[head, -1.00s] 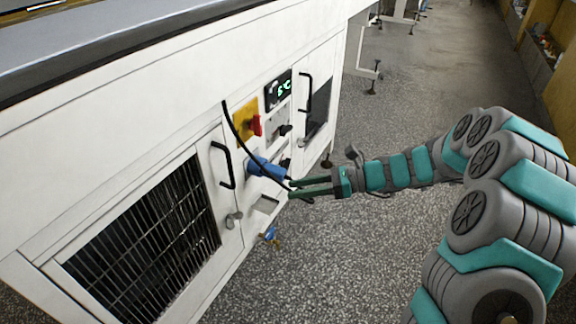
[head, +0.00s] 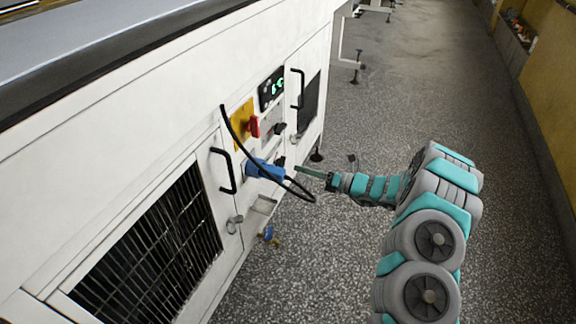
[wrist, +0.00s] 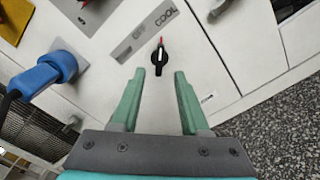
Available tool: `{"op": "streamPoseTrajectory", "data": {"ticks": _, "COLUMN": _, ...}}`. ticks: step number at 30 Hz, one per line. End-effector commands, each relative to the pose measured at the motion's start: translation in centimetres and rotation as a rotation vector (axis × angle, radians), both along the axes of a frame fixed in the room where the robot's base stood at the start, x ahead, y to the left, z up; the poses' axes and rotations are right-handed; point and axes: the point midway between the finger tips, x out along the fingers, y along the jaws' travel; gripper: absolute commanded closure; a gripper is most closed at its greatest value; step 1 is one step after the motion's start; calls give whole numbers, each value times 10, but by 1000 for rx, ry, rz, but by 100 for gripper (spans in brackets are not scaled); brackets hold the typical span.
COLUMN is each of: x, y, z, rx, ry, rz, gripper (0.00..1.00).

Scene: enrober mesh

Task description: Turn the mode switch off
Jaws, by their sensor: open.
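The mode switch is a small black knob with a red pointer mark, in the wrist view (wrist: 160,58), on the white panel under a grey strip lettered OFF and COOL. Its red mark points up in that view, toward the COOL end of the strip. My gripper (wrist: 160,75) is open, with its green fingertips pointing at the panel and the knob just beyond them, roughly between them. Nothing is held. In the head view my gripper (head: 302,169) is just right of the blue plug; the small dark knob (head: 280,161) there is hard to make out.
The blue plug (head: 264,170) with its looping black cable sits close left of my gripper. A red switch (head: 254,126), another dark knob (head: 278,128) and a display (head: 271,89) are higher up. Door handles (head: 223,171) stick out. The floor at right is clear.

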Motion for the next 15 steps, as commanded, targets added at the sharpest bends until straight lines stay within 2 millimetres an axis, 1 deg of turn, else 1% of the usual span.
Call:
{"op": "streamPoseTrajectory", "data": {"ticks": 1, "x": 2, "y": 9, "z": 0, "rx": -1, "ry": 0, "rz": 5, "gripper": 55}}
{"op": "streamPoseTrajectory", "data": {"ticks": 6, "x": 10, "y": 33, "z": 0, "rx": -1, "ry": 0, "rz": 6, "gripper": 55}}
{"op": "streamPoseTrajectory", "data": {"ticks": 10, "x": 14, "y": 44, "z": 0, "rx": 0, "ry": 1, "rz": 4, "gripper": 55}}
{"op": "streamPoseTrajectory", "data": {"ticks": 15, "x": 17, "y": 51, "z": 0, "rx": -1, "ry": 0, "rz": 2, "gripper": 55}}
